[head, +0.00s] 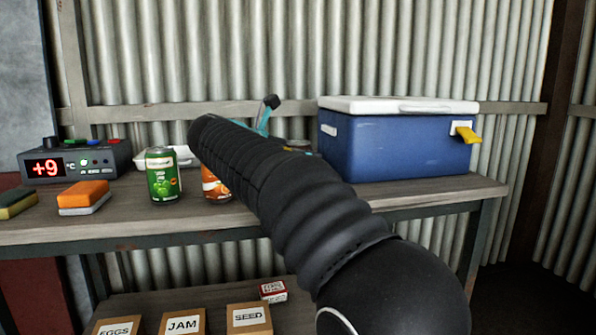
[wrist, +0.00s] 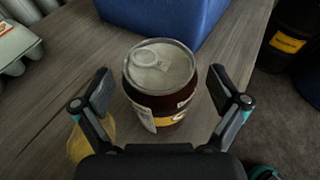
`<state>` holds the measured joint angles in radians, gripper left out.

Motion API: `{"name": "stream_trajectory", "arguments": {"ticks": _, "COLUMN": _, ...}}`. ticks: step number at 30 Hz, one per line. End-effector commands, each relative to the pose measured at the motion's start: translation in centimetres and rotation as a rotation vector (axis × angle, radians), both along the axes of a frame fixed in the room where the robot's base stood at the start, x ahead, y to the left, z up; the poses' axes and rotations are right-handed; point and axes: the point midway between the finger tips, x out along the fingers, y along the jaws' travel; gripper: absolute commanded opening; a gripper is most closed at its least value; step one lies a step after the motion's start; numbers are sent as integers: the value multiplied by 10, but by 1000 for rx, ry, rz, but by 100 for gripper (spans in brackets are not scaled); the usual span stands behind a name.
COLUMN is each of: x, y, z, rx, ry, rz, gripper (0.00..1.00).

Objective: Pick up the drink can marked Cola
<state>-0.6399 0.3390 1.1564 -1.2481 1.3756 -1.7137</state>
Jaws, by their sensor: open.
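A dark brown-red drink can (wrist: 158,88) with a silver lid, ring tab and yellow band stands on the wooden bench in the wrist view. Its name cannot be read from this angle. My gripper (wrist: 160,92) is open, with one finger on each side of the can and a visible gap on both sides. In the head view my arm hides most of the gripper and this can. A green can (head: 163,175) stands on the bench to the left of my arm. An orange can (head: 212,187) beside it is partly hidden by the arm.
A blue cooler (head: 400,145) with a white lid stands behind the dark can. A yellow object (wrist: 88,143) lies beside my left finger. A display box (head: 75,160), sponges (head: 84,194) and a pale carton (wrist: 14,45) stand leftward. Labelled boxes (head: 185,325) sit below.

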Motion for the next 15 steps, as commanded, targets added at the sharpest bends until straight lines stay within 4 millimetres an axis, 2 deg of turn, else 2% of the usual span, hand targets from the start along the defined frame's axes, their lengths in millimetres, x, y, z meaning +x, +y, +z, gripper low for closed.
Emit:
{"name": "stream_trajectory", "arguments": {"ticks": 5, "x": 1, "y": 0, "z": 0, "rx": 0, "ry": 0, "rz": 1, "gripper": 97}}
{"name": "stream_trajectory", "arguments": {"ticks": 6, "x": 1, "y": 0, "z": 0, "rx": 1, "ry": -1, "rz": 1, "gripper": 95}}
{"name": "stream_trajectory", "arguments": {"ticks": 15, "x": 0, "y": 0, "z": 0, "rx": 1, "ry": -1, "rz": 0, "gripper": 20}}
